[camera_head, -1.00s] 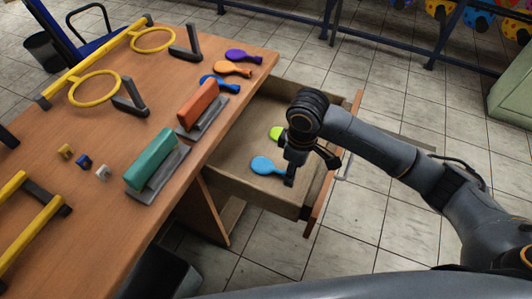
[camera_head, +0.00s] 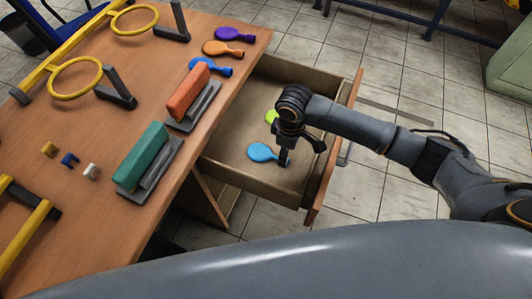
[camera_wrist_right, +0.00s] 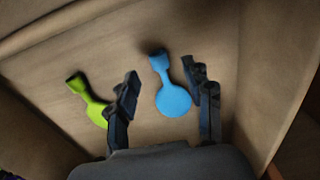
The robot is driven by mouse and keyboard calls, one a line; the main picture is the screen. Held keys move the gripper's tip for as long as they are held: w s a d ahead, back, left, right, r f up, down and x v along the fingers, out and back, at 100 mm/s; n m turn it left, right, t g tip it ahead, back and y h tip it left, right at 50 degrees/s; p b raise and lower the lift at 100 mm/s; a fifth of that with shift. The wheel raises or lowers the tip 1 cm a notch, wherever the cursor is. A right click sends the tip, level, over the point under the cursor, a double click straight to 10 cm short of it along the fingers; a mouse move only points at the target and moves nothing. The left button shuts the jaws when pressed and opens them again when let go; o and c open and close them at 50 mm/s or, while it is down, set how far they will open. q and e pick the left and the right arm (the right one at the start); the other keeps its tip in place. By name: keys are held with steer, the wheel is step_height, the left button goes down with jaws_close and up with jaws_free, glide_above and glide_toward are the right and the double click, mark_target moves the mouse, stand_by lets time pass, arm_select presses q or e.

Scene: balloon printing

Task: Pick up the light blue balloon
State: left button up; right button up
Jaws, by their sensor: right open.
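The light blue balloon (camera_head: 262,152) lies flat on the bottom of the open drawer (camera_head: 235,160). My right gripper (camera_head: 285,158) is inside the drawer, over the neck end of this balloon. In the right wrist view, the light blue balloon (camera_wrist_right: 172,95) shows between the two open fingers of my right gripper (camera_wrist_right: 165,88), closer to the right finger. Nothing is held. Whether the fingertips touch the drawer floor cannot be told. My left gripper is in no view.
A lime green balloon (camera_wrist_right: 90,102) lies beside the left finger in the drawer. Purple (camera_head: 230,34), orange (camera_head: 220,48) and blue (camera_head: 208,66) balloons lie on the table (camera_head: 120,200). The drawer walls surround my right gripper. Orange (camera_head: 188,92) and green (camera_head: 143,155) blocks stand near the table edge.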

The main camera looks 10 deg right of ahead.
mark_target(268, 155)
steer(key=f, duration=0.3)
steer(key=shift+w+a+f, duration=0.2)
steer(key=shift+w+f, duration=0.05)
steer(key=shift+f, duration=0.4)
steer(key=shift+c, duration=0.4)
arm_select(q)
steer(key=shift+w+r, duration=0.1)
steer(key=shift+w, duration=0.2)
arm_select(e)
steer(key=c, duration=0.7)
steer(key=shift+c, duration=0.2)
